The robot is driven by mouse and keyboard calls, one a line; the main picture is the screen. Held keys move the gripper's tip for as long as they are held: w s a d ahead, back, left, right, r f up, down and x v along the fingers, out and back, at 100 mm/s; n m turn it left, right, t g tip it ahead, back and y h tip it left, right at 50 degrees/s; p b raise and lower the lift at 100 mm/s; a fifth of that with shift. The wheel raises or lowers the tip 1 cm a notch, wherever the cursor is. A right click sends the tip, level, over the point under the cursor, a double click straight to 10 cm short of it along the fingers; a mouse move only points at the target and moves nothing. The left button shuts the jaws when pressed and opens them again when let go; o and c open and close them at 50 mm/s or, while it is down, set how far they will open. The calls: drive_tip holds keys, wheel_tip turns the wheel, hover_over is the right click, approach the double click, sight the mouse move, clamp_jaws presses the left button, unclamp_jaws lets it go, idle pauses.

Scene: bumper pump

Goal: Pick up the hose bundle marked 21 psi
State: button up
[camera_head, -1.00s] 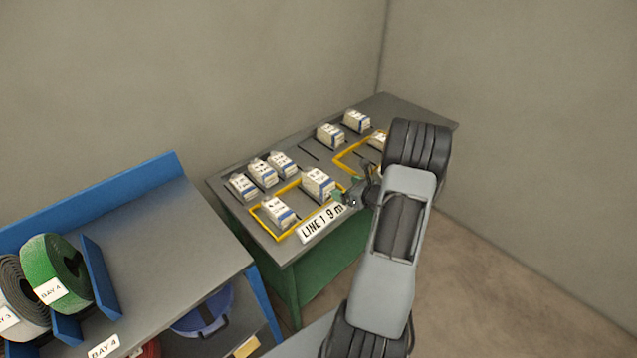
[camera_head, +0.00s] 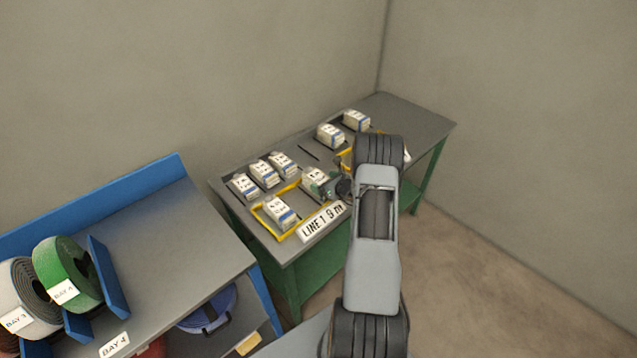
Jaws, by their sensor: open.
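Several white and blue labelled bundles stand on the grey top of a green table. Their markings are too small to read, so I cannot tell which one says 21 psi. One bundle (camera_head: 314,179) is at the inner corner of the yellow outline, and my gripper (camera_head: 329,189) is right at it, partly covering its right side. My gripper is open; I cannot tell whether its fingers touch the bundle. Another bundle (camera_head: 279,212) sits inside the near yellow frame (camera_head: 263,222). More bundles (camera_head: 264,172) stand in a row behind, and two (camera_head: 330,135) stand farther back.
A sign reading LINE 1 9 m (camera_head: 322,221) stands at the table's front edge. A blue and grey shelf (camera_head: 165,240) at the left holds green (camera_head: 66,270) and grey hose rolls. My arm hides part of the table's right side.

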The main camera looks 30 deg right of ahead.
drive_tip(key=shift+w, duration=0.15)
drive_tip(key=shift+c, duration=0.3)
drive_tip(key=c, duration=1.2)
drive_tip(key=shift+c, duration=0.4)
drive_tip(key=shift+r, duration=0.15)
